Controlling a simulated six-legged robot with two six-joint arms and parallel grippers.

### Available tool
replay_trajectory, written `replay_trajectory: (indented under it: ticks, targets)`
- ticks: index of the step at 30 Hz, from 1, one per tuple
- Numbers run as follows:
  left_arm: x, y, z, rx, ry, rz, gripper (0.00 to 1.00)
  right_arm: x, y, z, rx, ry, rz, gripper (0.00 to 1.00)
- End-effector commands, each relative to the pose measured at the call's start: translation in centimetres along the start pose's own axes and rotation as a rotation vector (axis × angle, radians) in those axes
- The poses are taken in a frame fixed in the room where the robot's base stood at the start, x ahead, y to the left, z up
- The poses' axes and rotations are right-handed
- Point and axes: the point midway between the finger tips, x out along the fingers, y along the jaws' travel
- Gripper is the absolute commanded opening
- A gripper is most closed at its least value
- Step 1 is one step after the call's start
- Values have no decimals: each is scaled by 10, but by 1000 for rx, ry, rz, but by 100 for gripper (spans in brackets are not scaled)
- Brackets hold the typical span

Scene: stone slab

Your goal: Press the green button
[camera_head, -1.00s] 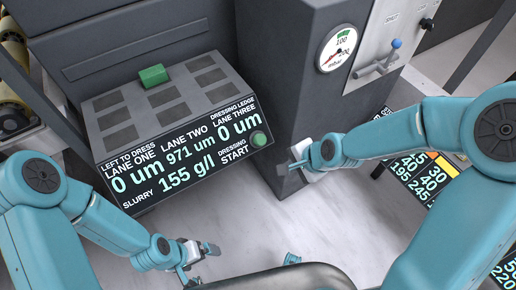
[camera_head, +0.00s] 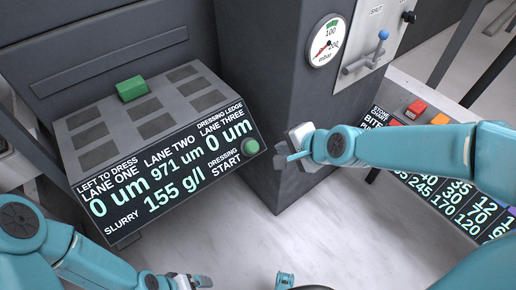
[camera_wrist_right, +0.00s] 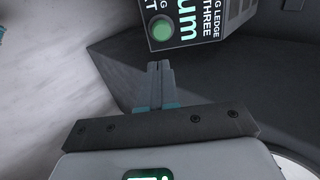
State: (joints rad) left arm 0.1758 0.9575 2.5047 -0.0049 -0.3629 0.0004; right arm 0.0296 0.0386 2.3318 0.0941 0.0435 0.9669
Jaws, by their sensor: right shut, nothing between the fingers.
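The round green button (camera_head: 250,147) sits at the right end of the dressing ledge's black front panel, beside the words DRESSING START. It also shows in the right wrist view (camera_wrist_right: 161,27), beyond my fingertips. My right gripper (camera_head: 291,157) is shut and empty, a short way to the right of the button and apart from it. In the right wrist view its fingers (camera_wrist_right: 160,66) are together and point toward the button. My left gripper (camera_head: 203,281) is low in the head view, below the panel and away from the button; its jaw state is unclear.
The dressing ledge (camera_head: 75,122) has several dark pads on top and a green block (camera_head: 131,88) at its back. A dark column with a pressure gauge (camera_head: 327,40) and a blue-knobbed lever (camera_head: 383,35) stands right. A lit stone chart (camera_head: 455,200) lies farther right.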

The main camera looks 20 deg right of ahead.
Motion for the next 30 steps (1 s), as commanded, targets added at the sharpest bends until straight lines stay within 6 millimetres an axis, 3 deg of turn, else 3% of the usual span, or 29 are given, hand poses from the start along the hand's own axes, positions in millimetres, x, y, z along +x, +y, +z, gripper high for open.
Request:
replay_trajectory:
  ticks: [8, 21, 30]
  targets:
    - [-11, 4, 0, 0, 0, 0, 100, 21, -2, 3, 0, -3, 6, 0]
    - [-5, 2, 0, 0, 0, 0, 100, 115, 1, 4, -1, -1, 3, 0]
    - [-4, 1, 0, 0, 0, 0, 100, 141, 0, 3, -2, 0, 2, 0]
